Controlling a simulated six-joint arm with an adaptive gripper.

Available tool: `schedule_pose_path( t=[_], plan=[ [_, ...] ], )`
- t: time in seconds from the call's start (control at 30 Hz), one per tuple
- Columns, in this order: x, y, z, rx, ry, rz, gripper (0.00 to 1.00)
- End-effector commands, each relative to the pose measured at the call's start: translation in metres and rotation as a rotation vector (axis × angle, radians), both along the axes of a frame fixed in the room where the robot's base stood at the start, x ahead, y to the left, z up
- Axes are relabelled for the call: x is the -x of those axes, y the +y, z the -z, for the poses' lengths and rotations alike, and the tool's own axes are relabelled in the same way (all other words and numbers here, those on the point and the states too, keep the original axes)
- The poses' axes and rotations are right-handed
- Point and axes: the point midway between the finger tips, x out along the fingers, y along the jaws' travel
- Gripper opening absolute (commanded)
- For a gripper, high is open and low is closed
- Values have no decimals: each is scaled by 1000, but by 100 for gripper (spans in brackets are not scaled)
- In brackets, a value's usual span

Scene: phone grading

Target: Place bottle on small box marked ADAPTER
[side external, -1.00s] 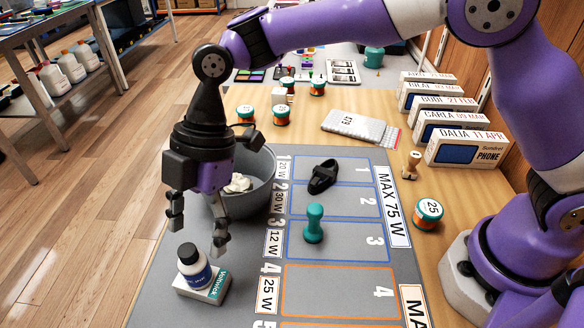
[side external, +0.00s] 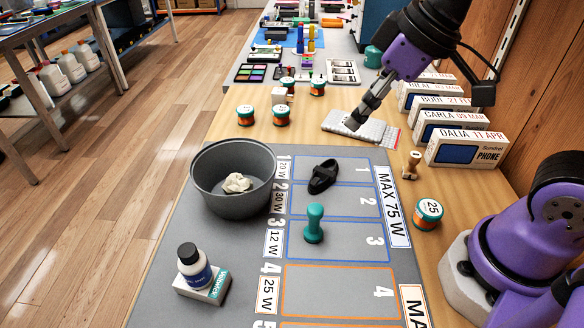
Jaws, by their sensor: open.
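A white bottle (side external: 194,268) with a dark cap and a blue label stands upright on a small white box (side external: 215,291) with a teal end, at the front left of the grey mat. Lettering shows on the box's teal end, too small to read surely. My gripper (side external: 352,122) is far from the bottle, at the back right. Its fingers point down at the grey-white padded packet (side external: 372,131); I cannot tell whether they touch it. The gripper is open and holds nothing that I can see.
A grey bowl (side external: 233,199) with a crumpled pale thing stands behind the bottle. A teal stamp-like piece (side external: 314,224) and a black object (side external: 322,177) lie on the marked mat. Phone boxes (side external: 465,148) line the right side. Several small round tins (side external: 281,115) stand at the back.

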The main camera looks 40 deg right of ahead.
Motion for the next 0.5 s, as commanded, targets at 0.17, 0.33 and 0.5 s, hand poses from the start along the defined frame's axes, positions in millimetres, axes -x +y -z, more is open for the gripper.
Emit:
schedule_pose_path(
  t=[0.17, 0.33, 0.5],
  plan=[
    [31, -42, 19, -9, -33, 285, 74],
    [39, -53, 26, -11, -39, 359, 74],
    [39, -52, 25, -10, -38, 356, 74]
  ],
)
